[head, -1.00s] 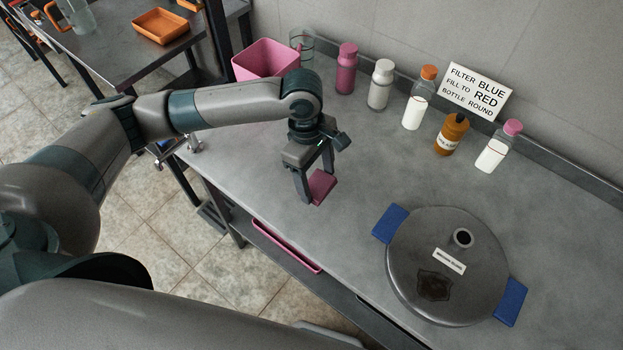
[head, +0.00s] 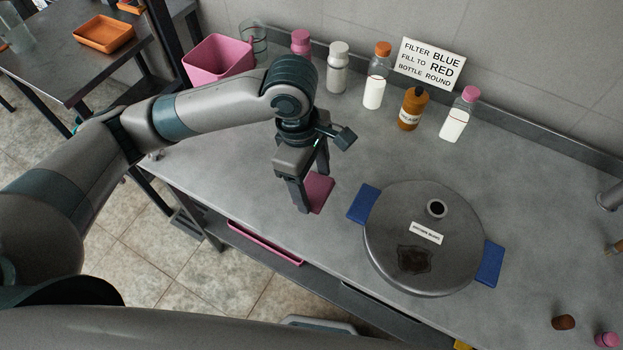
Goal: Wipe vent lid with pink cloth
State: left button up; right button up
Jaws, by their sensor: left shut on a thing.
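The pink cloth (head: 319,191) is a small folded pad. My left gripper (head: 312,196) is shut on it and holds it over the counter, left of the lid. The vent lid (head: 392,222) is a round grey metal lid with blue side handles, a short open vent pipe (head: 436,208) and a white label (head: 426,233). A dark brown stain (head: 413,260) lies on the lid's near part. The cloth and the lid are apart. My right gripper is not in view.
Several bottles stand along the wall, among them an amber one (head: 411,110), by a sign (head: 430,63). A pink bin (head: 217,60) stands at the back left. A brown cap (head: 563,322) and a pink cap (head: 607,340) lie at the lower right. The counter between cloth and bottles is clear.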

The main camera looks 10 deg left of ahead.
pick_arm(q)
jog(key=o, duration=0.5)
jog(key=c, duration=0.4)
jog(key=shift+w+a+r+m, duration=0.1)
jog(key=shift+w+a+m, duration=0.05)
jog(key=shift+a+m, duration=0.25)
jog(key=w+a+r+m+y, duration=0.1)
jog(key=a+r+m, duration=0.2)
jog(key=a+m, duration=0.4)
jog(key=w+a+r+m+g, duration=0.1)
jog(key=a+r+m, duration=0.2)
jog(key=a+m, duration=0.3)
jog(key=shift+w+a+m+y, duration=0.15)
jog(key=shift+a+m+y, duration=0.25)
jog(key=shift+m, duration=0.1)
